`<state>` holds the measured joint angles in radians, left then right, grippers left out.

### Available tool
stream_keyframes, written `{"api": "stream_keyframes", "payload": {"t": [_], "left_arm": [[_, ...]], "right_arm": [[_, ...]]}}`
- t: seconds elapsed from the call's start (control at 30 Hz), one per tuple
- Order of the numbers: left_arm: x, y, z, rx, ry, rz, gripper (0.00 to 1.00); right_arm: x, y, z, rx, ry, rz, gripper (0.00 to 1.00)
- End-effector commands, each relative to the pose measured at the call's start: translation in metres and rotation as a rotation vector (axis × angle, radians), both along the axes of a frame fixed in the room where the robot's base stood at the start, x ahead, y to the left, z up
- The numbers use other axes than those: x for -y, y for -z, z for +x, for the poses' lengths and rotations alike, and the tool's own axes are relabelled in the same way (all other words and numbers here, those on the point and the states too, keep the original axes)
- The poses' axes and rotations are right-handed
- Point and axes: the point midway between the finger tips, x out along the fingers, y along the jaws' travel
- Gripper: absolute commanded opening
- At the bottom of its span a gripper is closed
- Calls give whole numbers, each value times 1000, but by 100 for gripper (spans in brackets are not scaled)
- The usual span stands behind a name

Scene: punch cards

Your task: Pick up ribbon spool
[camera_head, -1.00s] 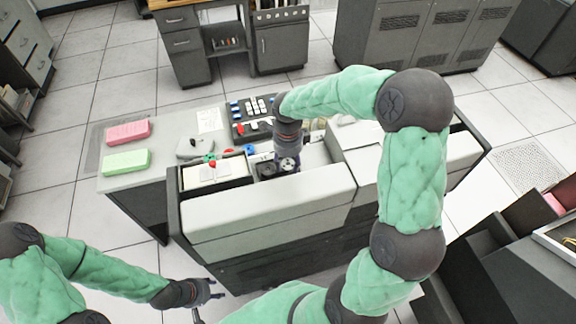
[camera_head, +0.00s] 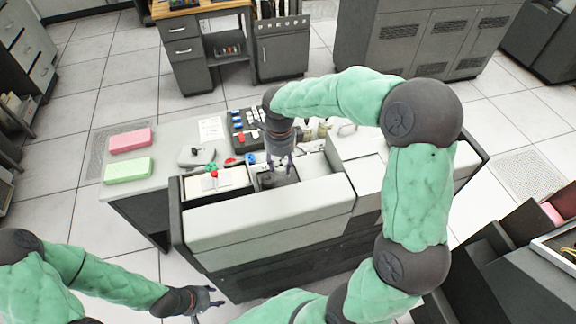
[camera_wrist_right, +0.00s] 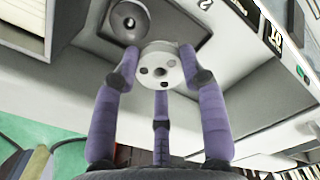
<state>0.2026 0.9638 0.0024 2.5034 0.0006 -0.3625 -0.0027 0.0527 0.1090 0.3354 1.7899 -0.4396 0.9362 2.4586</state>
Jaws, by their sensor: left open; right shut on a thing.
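The ribbon spool (camera_wrist_right: 160,68) is a pale grey disc with small holes in its face, seen in the right wrist view. The fingers of my right gripper (camera_wrist_right: 160,85) are closed around its rim. A darker round spool or hub (camera_wrist_right: 128,20) sits beside it in a dark recess. In the head view my right gripper (camera_head: 279,163) points down at the open compartment of the machine (camera_head: 270,215), and the held spool is hard to make out there. I cannot tell whether the spool is clear of the recess. My left gripper (camera_head: 210,298) is open and empty, in front of the machine.
A pink card stack (camera_head: 130,140) and a green card stack (camera_head: 128,170) lie on the grey side table. A tray of white cards (camera_head: 218,181) is left of the compartment. A black key panel (camera_head: 245,128) stands behind. The machine's raised walls flank the compartment.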

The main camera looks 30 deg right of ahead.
Motion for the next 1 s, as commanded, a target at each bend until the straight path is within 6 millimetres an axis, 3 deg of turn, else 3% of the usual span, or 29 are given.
{"api": "stream_keyframes", "payload": {"t": [0.13,0.3,0.5,0.7,1.0], "left_arm": [[0,-12,0,0,0,0,45],[0,-19,0,0,0,0,45],[0,-24,0,0,0,0,45],[0,-27,0,0,0,0,45],[0,-38,0,0,0,0,45]], "right_arm": [[-29,-37,6,4,-6,0,17],[-68,-52,12,1,-6,0,17],[-99,-65,17,0,-3,0,17],[-112,-72,20,-1,-1,1,17],[-115,-87,20,-1,1,1,17]]}}
